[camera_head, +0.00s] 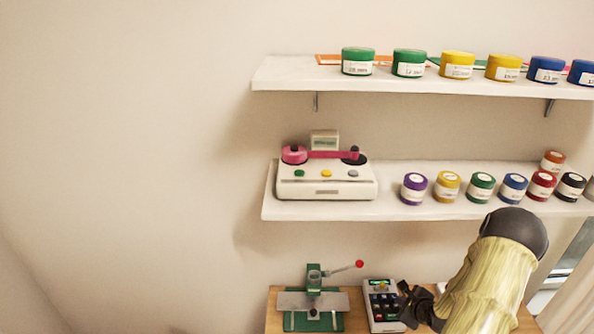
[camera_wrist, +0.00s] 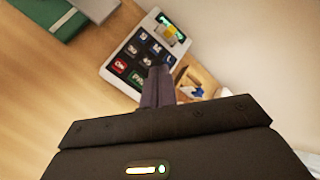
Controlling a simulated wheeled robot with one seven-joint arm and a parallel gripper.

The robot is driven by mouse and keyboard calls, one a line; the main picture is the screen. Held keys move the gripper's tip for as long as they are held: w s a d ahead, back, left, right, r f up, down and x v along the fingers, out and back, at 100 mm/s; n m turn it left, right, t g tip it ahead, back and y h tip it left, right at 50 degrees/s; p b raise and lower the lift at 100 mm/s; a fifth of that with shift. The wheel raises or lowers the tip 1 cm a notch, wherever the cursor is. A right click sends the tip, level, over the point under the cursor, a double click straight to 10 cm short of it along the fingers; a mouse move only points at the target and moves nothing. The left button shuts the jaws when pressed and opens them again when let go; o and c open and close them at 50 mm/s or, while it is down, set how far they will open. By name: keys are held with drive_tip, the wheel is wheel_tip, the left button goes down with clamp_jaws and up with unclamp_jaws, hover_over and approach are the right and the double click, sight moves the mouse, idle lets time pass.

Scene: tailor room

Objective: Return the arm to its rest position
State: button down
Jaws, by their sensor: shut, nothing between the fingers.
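My gripper (camera_head: 413,303) is at the bottom right of the head view, in front of the right side of a white keypad device (camera_head: 381,289) on the wooden table. In the wrist view its two dark fingers (camera_wrist: 158,84) are together with nothing between them. They overlap the lower right edge of the keypad device (camera_wrist: 133,73) in that picture. I cannot tell whether they touch it. My arm, in a yellowish sleeve, comes in from the lower right of the head view and passes in front of the right end of the table.
A green press (camera_head: 313,298) with a red-knobbed lever stands left of the device. A lower shelf (camera_head: 330,210) above the table holds a white machine (camera_head: 325,186) and several small jars. An upper shelf (camera_head: 420,86) holds several larger jars. The wall at left is bare.

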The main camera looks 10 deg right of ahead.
drive_tip(key=a+r+n+g, duration=0.4)
drive_tip(key=a+r+n, duration=0.9)
drive_tip(key=a+n, duration=0.15)
drive_tip(key=s+a+r+n+g, duration=0.1)
drive_tip(key=s+a+r+n, duration=0.3)
drive_tip(key=s+a+n, duration=0.1)
drive_tip(key=s+a+r+n+g+b, duration=0.1)
drive_tip(key=s+a+r+n, duration=0.4)
drive_tip(key=a+n, duration=0.3)
drive_tip(key=shift+s+a+g, duration=0.3)
drive_tip(key=shift+s+a, duration=0.5)
